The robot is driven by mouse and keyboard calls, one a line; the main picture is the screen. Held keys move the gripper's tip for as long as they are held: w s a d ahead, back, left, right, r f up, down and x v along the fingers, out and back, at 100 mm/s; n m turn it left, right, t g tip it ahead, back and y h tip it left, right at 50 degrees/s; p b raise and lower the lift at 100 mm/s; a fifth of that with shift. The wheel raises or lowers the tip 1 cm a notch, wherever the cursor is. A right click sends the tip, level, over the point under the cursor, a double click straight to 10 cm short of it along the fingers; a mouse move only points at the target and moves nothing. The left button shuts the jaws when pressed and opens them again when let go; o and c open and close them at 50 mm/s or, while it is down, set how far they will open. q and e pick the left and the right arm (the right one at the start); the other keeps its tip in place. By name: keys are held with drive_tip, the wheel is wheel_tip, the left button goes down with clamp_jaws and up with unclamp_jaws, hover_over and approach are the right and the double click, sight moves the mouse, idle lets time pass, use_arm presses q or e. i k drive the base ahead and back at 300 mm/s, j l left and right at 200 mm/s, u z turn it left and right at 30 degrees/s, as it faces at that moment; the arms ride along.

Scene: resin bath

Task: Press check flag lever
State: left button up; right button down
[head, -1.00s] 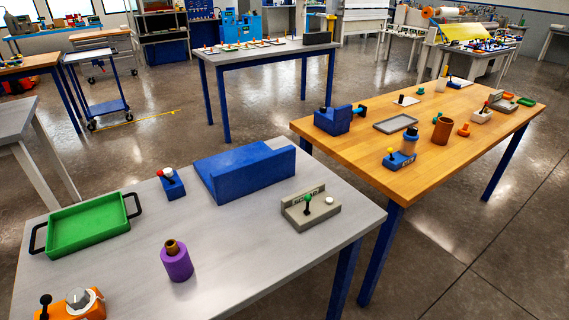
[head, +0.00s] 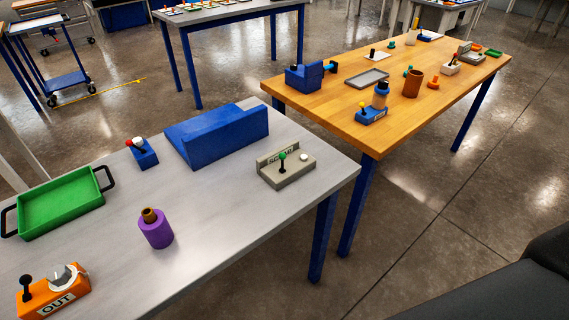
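No lever in view carries a readable "check" label, so I cannot tell which is the check flag lever. On the grey table, a grey unit (head: 286,170) has a green-knobbed lever (head: 282,160), a white knob and a label too small to read surely. An orange unit (head: 55,293) at the lower left has a black-knobbed lever (head: 27,285), a grey dial and a label reading "OUT". A small blue block (head: 143,153) bears a red and a white knob. On the wooden table, a blue base (head: 371,116) has a yellow knob. Neither gripper is in view.
The grey table (head: 225,225) also holds a green tray (head: 60,203), a purple cylinder (head: 156,230) and a large blue angled block (head: 216,137). The wooden table (head: 400,120) behind holds several small items.

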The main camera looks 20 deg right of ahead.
sight(282, 155)
drive_tip(key=k+l+z, duration=0.15)
drive_tip(key=k, duration=0.3)
drive_tip(key=k+l+z, duration=0.1)
drive_tip(key=k+l, duration=0.25)
drive_tip(key=k, duration=0.05)
